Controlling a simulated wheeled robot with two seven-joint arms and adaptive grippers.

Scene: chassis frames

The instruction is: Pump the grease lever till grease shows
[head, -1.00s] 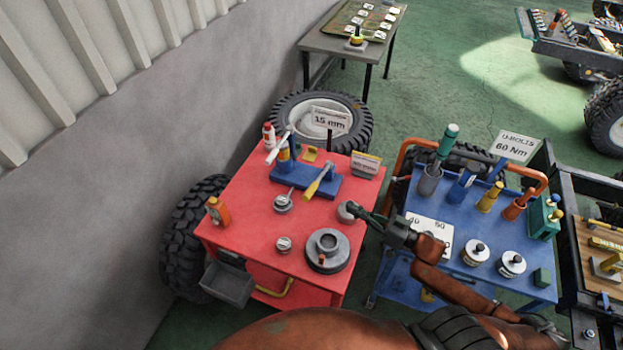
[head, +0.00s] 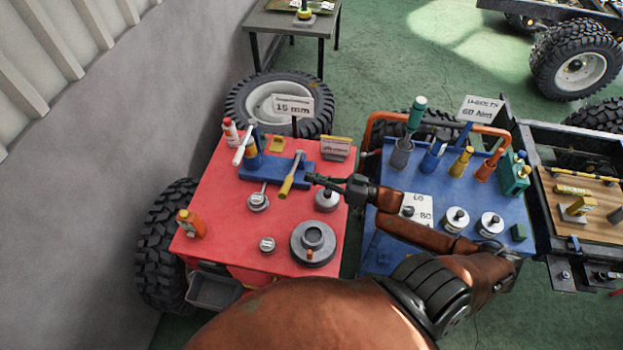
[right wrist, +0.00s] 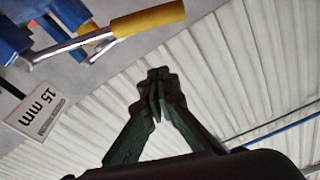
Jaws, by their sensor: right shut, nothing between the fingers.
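The yellow-handled lever (head: 291,180) slants up from a blue base (head: 262,172) on the red cart. Its yellow grip also shows at the top of the right wrist view (right wrist: 148,19), on a bare metal rod. My right gripper (head: 309,179) is shut and empty, just right of the lever's grip; in the right wrist view its fingertips (right wrist: 158,76) meet below the grip, with a gap between. A grey hub (head: 313,243) lies at the cart's front right, with a small orange-brown spot (head: 309,254) on its near side. My left gripper is not in view.
A blue cart (head: 375,258) with tools and canisters stands to the right. A wall (head: 130,140) rises left.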

